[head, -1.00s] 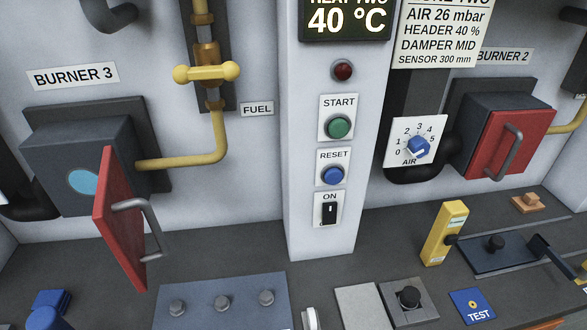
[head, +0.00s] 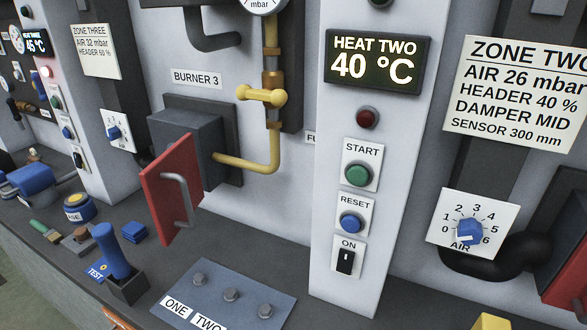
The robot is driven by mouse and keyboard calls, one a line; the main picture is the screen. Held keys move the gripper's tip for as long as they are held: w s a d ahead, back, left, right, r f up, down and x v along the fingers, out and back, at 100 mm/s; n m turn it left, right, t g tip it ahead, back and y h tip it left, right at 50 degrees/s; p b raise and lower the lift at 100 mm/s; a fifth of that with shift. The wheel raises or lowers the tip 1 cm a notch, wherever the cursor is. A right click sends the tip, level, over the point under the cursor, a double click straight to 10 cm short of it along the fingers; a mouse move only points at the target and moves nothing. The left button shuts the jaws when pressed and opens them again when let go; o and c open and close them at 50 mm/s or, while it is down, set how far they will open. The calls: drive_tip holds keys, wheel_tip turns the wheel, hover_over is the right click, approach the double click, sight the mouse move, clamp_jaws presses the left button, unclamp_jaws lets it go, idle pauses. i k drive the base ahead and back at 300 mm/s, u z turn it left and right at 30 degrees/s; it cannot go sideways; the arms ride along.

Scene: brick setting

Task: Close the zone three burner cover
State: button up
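The burner 3 cover (head: 165,190) is a red hinged door with a grey bar handle (head: 179,200). It stands swung open from the dark grey burner 3 box (head: 195,137), below the BURNER 3 label (head: 196,77). My gripper is not in view.
A blue lever (head: 113,252), a blue block (head: 134,232) and a grey-blue plate (head: 222,295) marked ONE and TWO lie on the bench below the door. A yellow fuel pipe (head: 262,165) enters the box's right side. A white control column (head: 352,285) stands to the right.

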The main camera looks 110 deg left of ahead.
sight(171, 185)
drive_tip(key=u, duration=3.65)
drive_tip(key=k, duration=1.3)
drive_tip(key=u, duration=0.1)
drive_tip(key=i, duration=0.55)
drive_tip(key=u, duration=0.7)
drive_tip(key=i, duration=1.2)
drive_tip(key=z, duration=0.55)
